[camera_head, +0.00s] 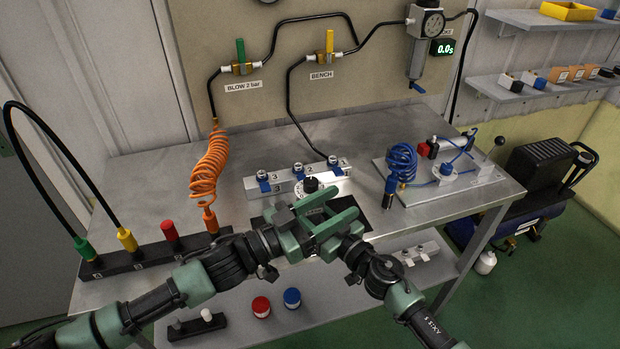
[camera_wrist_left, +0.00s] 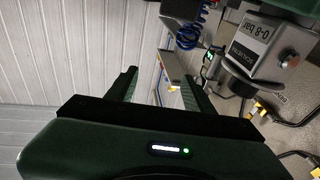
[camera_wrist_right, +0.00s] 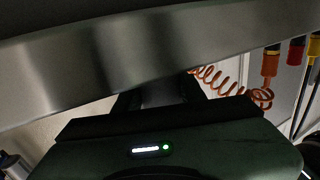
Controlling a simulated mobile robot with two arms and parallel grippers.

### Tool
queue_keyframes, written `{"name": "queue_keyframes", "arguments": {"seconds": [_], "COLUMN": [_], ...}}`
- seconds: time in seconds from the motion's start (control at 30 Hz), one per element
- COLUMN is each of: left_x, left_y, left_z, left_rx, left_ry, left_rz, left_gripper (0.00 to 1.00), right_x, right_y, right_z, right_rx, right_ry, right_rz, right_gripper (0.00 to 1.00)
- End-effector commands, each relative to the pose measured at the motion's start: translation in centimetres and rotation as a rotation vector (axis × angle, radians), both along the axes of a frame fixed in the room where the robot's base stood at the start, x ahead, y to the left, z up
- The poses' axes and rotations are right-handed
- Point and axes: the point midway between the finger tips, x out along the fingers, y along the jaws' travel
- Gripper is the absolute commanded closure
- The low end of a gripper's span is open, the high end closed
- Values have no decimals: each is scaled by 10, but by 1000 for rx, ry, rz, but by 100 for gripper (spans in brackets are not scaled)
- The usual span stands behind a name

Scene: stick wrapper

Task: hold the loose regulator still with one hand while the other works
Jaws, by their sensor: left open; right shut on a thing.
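The loose regulator is mostly hidden behind my grippers in the head view; a black knob with a pale dial (camera_head: 311,187) shows just behind them. In the left wrist view a grey metal block marked "0-8 bar" (camera_wrist_left: 262,45), with a dark round part, appears to be this regulator, close by at the right. My left gripper (camera_head: 345,218) is open and empty in front of it, fingers pointing right. My right gripper (camera_wrist_right: 160,92) is shut on what seems to be the regulator; its grip is largely hidden. A broad metal surface (camera_wrist_right: 130,50) fills the upper right wrist view.
A row of numbered blue fittings (camera_head: 298,172) sits behind the grippers. An orange coiled hose (camera_head: 209,170) hangs at left, near a black rack (camera_head: 150,256) with coloured plugs. A blue coil (camera_head: 402,162) and a cylinder plate (camera_head: 450,180) stand at right. Bare bench (camera_head: 140,185) shows at left.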

Motion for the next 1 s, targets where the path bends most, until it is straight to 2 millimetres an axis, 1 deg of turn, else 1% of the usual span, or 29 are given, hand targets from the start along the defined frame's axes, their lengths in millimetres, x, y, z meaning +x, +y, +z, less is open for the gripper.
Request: {"name": "queue_keyframes", "arguments": {"seconds": [0.03,0.1,0.17,0.27,0.4,0.5,0.6,0.7,0.77,0.87,1.0], "left_x": [-10,-14,-14,-10,-3,-2,-1,3,9,25,52], "left_y": [-16,-26,-26,-11,25,49,64,69,68,63,54], "left_z": [1,4,6,5,-6,-17,-24,-26,-26,-25,-25], "left_rx": [-16,-14,-9,14,64,103,128,140,141,141,140], "left_ry": [-7,-25,-30,-17,33,70,92,100,99,98,98], "left_rz": [39,125,215,382,594,703,764,788,791,789,787], "left_gripper": [48,48,48,48,48,48,48,48,48,48,48], "right_x": [-1,-1,-1,-1,-1,-1,-1,-1,-1,-1,-1], "right_y": [1,0,0,0,0,0,0,0,0,0,0], "right_z": [-1,-1,-1,-1,-2,-1,-1,-1,-1,-1,-1], "right_rx": [0,0,0,0,0,0,0,0,0,0,0], "right_ry": [3,3,4,4,4,4,4,4,4,4,4], "right_rz": [1,1,1,1,1,1,1,1,1,1,1], "right_gripper": [100,100,100,100,100,100,100,100,100,100,100]}}
